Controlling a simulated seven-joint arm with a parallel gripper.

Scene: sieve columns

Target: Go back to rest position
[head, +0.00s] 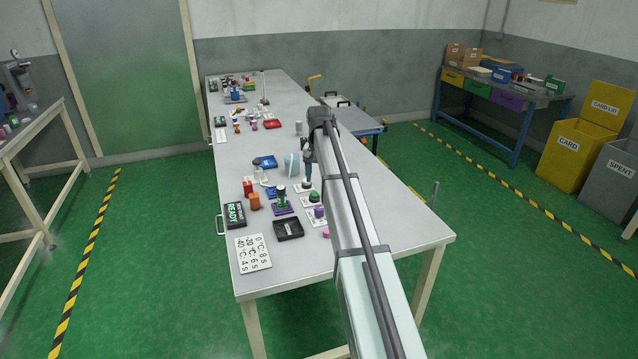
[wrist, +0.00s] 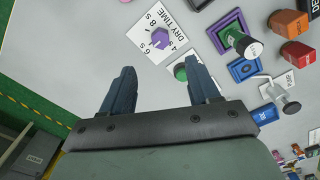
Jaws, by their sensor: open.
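My gripper (head: 308,172) hangs from the end of my outstretched arm over the middle of the grey table (head: 330,250). The gripper is open and holds nothing. In the head view my arm covers part of the table's right side, and the fingertips are too small to show their gap.
A black tray (head: 288,230), a READY display (head: 235,215) and a temperature card (head: 253,254) lie at the table's near left. More items fill the far end. The near right table is clear.

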